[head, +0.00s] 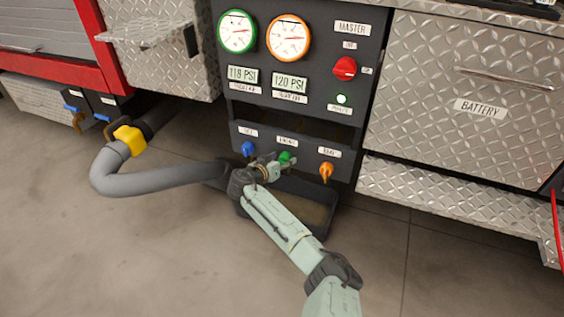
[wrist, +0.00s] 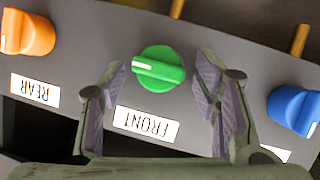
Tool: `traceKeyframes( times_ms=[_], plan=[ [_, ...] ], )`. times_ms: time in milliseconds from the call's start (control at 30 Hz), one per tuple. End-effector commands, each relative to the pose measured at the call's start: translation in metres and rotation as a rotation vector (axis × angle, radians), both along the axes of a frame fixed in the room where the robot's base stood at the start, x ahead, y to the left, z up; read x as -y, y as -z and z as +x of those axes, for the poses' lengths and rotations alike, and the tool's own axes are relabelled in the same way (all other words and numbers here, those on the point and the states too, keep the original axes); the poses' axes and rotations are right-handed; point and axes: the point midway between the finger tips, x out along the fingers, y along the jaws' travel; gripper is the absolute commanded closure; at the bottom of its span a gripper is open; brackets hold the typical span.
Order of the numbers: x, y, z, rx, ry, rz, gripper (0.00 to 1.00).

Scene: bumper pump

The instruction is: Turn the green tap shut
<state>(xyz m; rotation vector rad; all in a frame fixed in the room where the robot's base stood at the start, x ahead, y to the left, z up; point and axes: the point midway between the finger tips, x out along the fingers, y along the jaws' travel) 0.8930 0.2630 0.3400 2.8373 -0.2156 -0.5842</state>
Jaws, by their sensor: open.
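The green tap (wrist: 160,69) is a round knob with a raised grip bar and a white mark at its left end in the wrist view. A label reading FRONT, upside down there, sits beside it. In the head view the green tap (head: 287,157) shows partly behind my gripper (head: 272,166). In the wrist view my gripper (wrist: 161,82) is open, its two ridged fingers on either side of the green tap with gaps between. I cannot tell how deep the fingertips reach beside the knob.
A blue tap (head: 248,148) and an orange tap (head: 326,171) flank the green one on the dark panel. Above are two gauges and a red switch (head: 344,68). A grey hose with a yellow collar (head: 130,139) lies at left. A dark tray (head: 318,214) sits below.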

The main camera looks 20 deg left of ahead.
Motion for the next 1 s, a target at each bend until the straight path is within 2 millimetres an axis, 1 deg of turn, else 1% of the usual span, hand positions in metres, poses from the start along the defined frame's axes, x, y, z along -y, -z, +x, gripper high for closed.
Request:
traceKeyframes(
  times_ms=[267, 300, 900, 967, 1000],
  plan=[
    [0.0004, 0.0008, 0.0019, -0.001, 0.000, 0.000, 0.44],
    [0.0004, 0.0007, 0.0018, 0.000, 0.000, 0.000, 0.45],
    [-0.0004, 0.0008, 0.0015, 0.000, -0.002, 0.001, 0.85],
    [-0.0005, 0.0008, 0.0015, 0.000, -0.002, 0.001, 0.89],
    [-0.0006, 0.0008, 0.0015, -0.001, -0.003, 0.000, 0.89]
  ],
)
